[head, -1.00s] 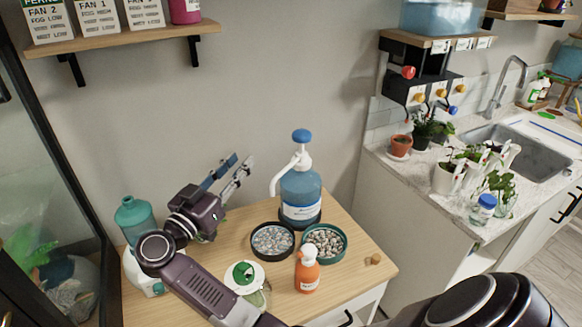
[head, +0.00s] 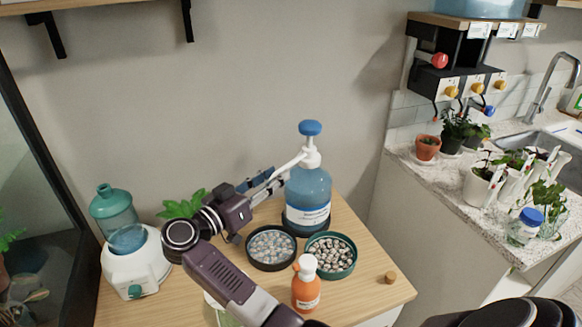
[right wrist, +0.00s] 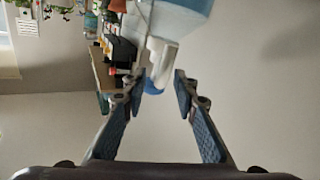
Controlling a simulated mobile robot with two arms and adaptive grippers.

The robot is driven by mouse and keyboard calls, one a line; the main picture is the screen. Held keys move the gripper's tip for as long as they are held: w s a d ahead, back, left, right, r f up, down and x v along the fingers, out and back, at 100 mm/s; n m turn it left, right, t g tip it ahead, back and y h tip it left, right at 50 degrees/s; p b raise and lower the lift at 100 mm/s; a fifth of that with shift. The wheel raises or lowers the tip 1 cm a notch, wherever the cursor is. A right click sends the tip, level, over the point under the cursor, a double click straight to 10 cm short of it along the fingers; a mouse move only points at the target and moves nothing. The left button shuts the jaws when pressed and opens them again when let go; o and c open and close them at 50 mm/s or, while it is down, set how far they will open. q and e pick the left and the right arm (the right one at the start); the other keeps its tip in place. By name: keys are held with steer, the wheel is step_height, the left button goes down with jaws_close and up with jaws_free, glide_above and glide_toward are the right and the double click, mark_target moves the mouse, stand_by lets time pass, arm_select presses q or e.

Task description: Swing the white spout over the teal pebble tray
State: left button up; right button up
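The pump bottle (head: 308,195) of blue liquid stands at the back of the wooden table, with a blue knob on top. Its white spout (head: 290,163) points left and slightly down, roughly over the black-rimmed pebble tray's side. The teal pebble tray (head: 353,262) sits in front of the bottle, to the right. My right gripper (head: 277,182) is at the spout from the left. In the right wrist view its fingers (right wrist: 160,90) are open, with the white spout (right wrist: 160,55) ahead between them; contact is unclear. My left gripper is not in view.
The black tray (head: 250,255) of grey-blue pebbles lies left of the teal tray. A small wooden knob (head: 390,278) lies at right.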

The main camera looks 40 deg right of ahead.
mark_target(289, 166)
steer(key=x, duration=0.6)
steer(key=shift+p, duration=0.35)
steer(key=shift+c, duration=0.4)
jaws_close()
